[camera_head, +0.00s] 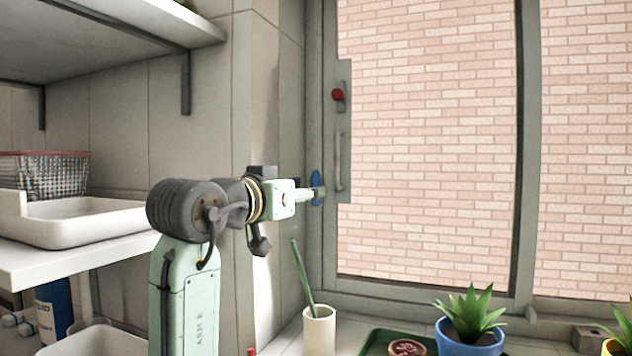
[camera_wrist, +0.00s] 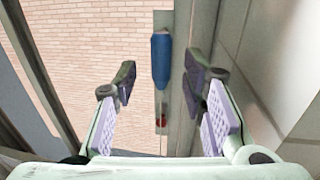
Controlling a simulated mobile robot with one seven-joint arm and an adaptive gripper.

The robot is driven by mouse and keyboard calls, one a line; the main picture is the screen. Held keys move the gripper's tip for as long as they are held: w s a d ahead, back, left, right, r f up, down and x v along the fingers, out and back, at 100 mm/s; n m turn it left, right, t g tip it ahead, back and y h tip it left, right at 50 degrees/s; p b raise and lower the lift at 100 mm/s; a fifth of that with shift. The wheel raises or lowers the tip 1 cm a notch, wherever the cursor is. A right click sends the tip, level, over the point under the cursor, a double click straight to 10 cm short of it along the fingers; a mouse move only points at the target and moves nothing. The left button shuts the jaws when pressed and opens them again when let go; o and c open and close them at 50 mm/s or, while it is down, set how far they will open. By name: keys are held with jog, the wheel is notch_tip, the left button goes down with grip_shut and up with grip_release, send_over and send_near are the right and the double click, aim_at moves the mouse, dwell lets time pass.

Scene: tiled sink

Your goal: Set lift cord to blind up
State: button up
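A blue elongated grip (camera_head: 316,180), which may be the lift cord's handle, is at the left window frame. The wrist view shows it as a blue cylinder (camera_wrist: 161,62) in front of a grey strip. No thin cord can be made out. My gripper (camera_head: 319,193) is level with the blue grip, and its tip overlaps it in the head view. In the wrist view my gripper (camera_wrist: 160,80) is open, with one finger on each side of the blue grip and visible gaps to both. I cannot tell how far ahead of the fingertips it is.
A red knob (camera_head: 338,95) and a pale handle (camera_head: 339,160) are on the window frame. Below are a white cup (camera_head: 319,332) with a green stem, a green tray (camera_head: 376,343) and a blue plant pot (camera_head: 470,338). A shelf (camera_head: 100,40) juts out at upper left.

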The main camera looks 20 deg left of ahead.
jog(key=w, duration=0.1)
jog(key=w+p, duration=0.1)
jog(key=w, duration=0.2)
jog(key=shift+w+d, duration=0.4)
grip_shut()
dwell(0.5)
